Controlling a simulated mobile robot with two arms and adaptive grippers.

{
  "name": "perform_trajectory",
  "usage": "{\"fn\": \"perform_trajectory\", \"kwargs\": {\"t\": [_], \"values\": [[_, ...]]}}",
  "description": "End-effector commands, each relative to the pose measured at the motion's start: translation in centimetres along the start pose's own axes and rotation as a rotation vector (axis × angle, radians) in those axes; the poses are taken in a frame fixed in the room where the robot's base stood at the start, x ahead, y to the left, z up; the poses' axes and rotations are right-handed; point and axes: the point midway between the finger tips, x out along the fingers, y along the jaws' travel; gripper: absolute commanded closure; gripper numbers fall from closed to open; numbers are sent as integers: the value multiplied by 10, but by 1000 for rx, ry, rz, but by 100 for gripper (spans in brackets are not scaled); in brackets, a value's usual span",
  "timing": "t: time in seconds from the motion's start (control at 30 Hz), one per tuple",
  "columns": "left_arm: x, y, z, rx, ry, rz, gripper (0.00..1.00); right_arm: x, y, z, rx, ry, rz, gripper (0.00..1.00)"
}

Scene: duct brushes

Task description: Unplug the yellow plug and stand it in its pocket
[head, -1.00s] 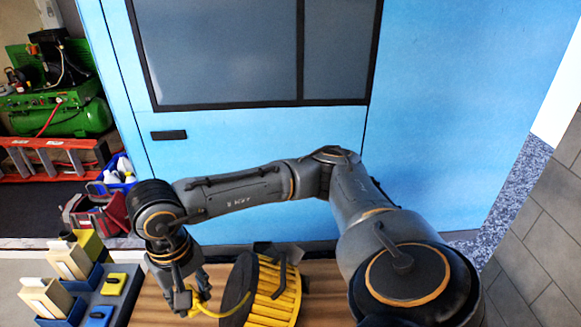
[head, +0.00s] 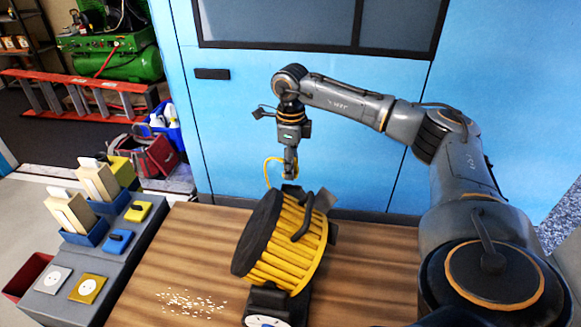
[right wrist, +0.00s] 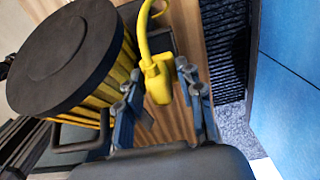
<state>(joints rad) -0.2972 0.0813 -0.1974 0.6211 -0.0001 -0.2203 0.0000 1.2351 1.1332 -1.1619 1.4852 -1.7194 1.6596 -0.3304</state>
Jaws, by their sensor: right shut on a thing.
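The yellow plug (right wrist: 158,82) is between the fingers of my right gripper (right wrist: 162,88) in the right wrist view, with its yellow cord rising from it. In the head view my right gripper (head: 290,172) points down behind the yellow ribbed drum (head: 295,240). The cord (head: 268,166) loops beside the fingers; the plug itself is hard to make out there. I cannot tell which holder is the plug's pocket. My left gripper is out of view.
The grey board (head: 72,306) also carries a yellow block (head: 138,211), a blue block (head: 117,241) and holders with beige pieces (head: 70,212). Pale crumbs (head: 190,303) lie on the wooden table (head: 195,240). A blue cabinet (head: 240,125) stands close behind.

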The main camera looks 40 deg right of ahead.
Motion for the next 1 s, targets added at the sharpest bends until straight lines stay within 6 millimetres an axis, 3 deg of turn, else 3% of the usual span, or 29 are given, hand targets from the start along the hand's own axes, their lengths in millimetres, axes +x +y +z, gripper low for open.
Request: {"fn": "perform_trajectory", "kwargs": {"t": [1.0], "values": [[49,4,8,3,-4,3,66,66,0,0,-2,1,0,100]]}}
